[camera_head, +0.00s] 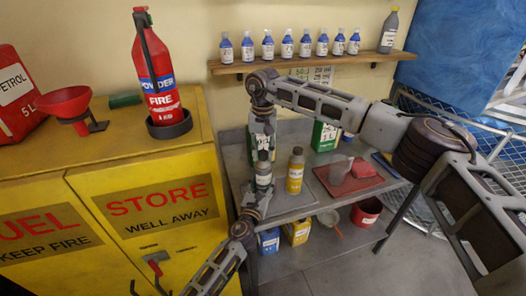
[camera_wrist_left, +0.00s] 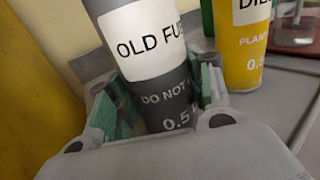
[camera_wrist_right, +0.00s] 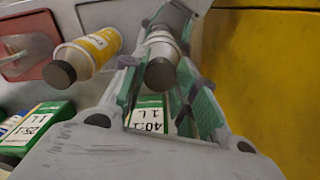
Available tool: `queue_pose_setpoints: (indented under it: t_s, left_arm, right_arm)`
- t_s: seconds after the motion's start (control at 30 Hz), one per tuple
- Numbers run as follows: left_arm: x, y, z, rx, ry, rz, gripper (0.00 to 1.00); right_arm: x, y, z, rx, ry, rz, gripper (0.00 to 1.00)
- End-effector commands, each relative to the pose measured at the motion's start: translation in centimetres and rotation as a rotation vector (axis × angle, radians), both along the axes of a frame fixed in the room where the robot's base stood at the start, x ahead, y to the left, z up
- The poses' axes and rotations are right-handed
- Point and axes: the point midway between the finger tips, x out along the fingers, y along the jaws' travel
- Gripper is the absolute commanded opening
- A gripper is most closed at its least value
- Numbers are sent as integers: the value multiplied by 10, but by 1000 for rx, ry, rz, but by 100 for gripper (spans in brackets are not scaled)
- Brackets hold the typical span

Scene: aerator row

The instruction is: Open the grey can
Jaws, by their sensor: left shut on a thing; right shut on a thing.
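The grey can (camera_head: 263,176) stands upright at the left end of the metal bench, with a white label. Its body (camera_wrist_left: 155,50) fills the left wrist view, reading "OLD FU…" and "DO NOT". My left gripper (camera_head: 256,198) is shut on the lower body, with green pads on both sides. My right gripper (camera_head: 262,145) comes down from above and is shut on the can's dark cap (camera_wrist_right: 162,73). The cap sits at the top of the can, between the green finger pads. Whether it has turned cannot be seen.
A yellow bottle (camera_head: 295,171) stands close to the right of the can. Green boxes (camera_head: 325,136) and a red tray (camera_head: 355,179) are on the bench behind and right. A yellow cabinet (camera_head: 150,190) stands at left. Small bottles line the wall shelf (camera_head: 310,63).

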Motion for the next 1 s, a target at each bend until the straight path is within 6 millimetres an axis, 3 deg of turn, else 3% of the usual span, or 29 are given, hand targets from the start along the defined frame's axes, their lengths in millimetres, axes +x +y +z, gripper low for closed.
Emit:
queue_pose_setpoints:
  t_s: [1.0]
  left_arm:
    - [0, 0, 0, 0, 1, 0, 0]
  right_arm:
    - [0, 0, 15, 1, -1, 0, 1]
